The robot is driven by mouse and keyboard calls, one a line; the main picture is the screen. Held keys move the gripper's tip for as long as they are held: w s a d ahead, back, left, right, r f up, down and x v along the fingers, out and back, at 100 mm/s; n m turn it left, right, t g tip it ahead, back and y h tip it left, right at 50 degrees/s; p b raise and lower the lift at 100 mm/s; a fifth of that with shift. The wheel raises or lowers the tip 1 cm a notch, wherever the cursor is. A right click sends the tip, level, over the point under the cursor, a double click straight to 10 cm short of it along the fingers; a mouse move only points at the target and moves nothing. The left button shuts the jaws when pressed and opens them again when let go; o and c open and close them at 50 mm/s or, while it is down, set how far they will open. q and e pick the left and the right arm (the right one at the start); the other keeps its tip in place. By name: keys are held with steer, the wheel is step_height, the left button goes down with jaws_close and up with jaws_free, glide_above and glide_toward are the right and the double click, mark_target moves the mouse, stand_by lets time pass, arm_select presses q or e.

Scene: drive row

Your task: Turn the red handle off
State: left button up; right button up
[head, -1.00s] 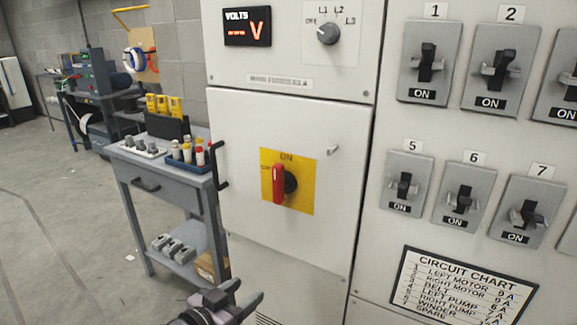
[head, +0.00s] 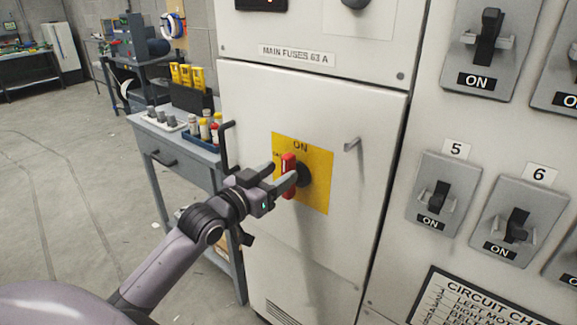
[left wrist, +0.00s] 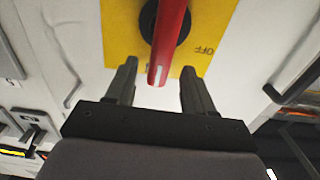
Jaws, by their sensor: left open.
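The red handle (head: 288,176) stands upright on a black round hub in a yellow plate (head: 318,190) on the white cabinet door. "ON" shows above it in the head view. In the left wrist view the red handle (left wrist: 168,45) comes between the two fingers, and "OFF" shows on the yellow plate (left wrist: 207,35). My left gripper (head: 283,176) is open, with its fingers on either side of the handle's end and a gap to each in the wrist view. I cannot tell whether they touch it. My right gripper is not in view.
A black door handle (head: 228,148) sticks out at the door's left edge, and a small metal hook (head: 352,144) at its right. Breaker switches (head: 433,205) stand on the panel to the right. A grey cart (head: 180,155) with bottles stands left of the cabinet.

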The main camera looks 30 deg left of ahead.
mark_target(284, 170)
arm_select(q)
steer(key=shift+w+d, duration=0.2)
steer(key=shift+w, duration=1.8)
jaws_close()
